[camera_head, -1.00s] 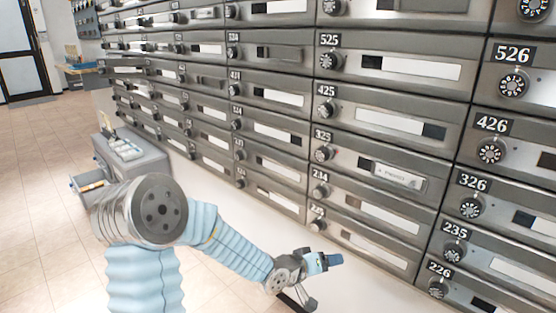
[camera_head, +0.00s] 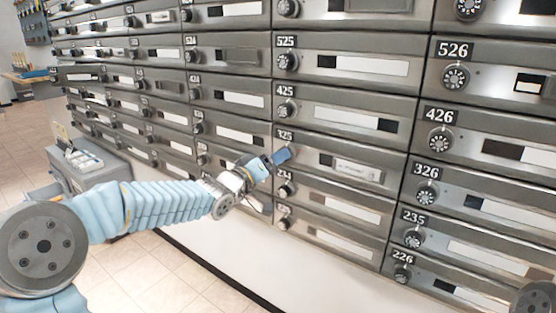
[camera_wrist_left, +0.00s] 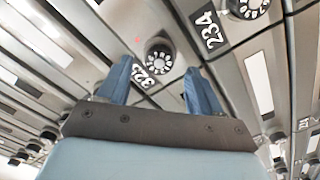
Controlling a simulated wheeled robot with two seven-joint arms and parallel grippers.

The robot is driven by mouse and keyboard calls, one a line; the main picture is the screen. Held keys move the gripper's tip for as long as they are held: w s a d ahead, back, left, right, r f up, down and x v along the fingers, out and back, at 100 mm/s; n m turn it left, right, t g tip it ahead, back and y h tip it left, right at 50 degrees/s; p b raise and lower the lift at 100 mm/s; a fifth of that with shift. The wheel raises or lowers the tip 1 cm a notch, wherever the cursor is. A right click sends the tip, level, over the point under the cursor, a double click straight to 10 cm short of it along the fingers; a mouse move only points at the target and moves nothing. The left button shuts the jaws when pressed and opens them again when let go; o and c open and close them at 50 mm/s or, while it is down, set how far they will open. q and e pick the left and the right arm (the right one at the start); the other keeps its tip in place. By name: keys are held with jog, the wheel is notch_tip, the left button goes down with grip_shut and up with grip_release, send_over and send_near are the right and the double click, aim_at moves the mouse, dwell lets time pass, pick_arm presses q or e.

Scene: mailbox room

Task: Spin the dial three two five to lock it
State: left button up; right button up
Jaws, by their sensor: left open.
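The mailbox door 325 (camera_head: 350,168) is in the wall of grey metal boxes, with its number plate (camera_head: 285,135) at its upper left and a pale card in its slot. Its round dial is hidden by my left gripper (camera_head: 281,156) in the head view. In the left wrist view the dial (camera_wrist_left: 158,54) has a dark ring with white marks and sits just beyond and between the two blue fingertips (camera_wrist_left: 158,68). The fingers are open with nothing between them; I cannot tell whether either touches the dial. The digits on the dial are too small to read. My right gripper is not in view.
The dial of box 234 (camera_head: 287,188) is close below the gripper, and the dial of 425 (camera_head: 285,110) is above it. More boxes with dials surround them. A grey cabinet (camera_head: 90,170) stands at the left. Tiled floor (camera_head: 190,262) lies free below the wall.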

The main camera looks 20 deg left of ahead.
pick_arm(q)
jog(key=x, duration=0.2)
jog(key=shift+w+d, duration=0.15)
jog(key=shift+w, duration=0.2)
jog(key=c, duration=1.1)
jog(key=shift+o, duration=0.2)
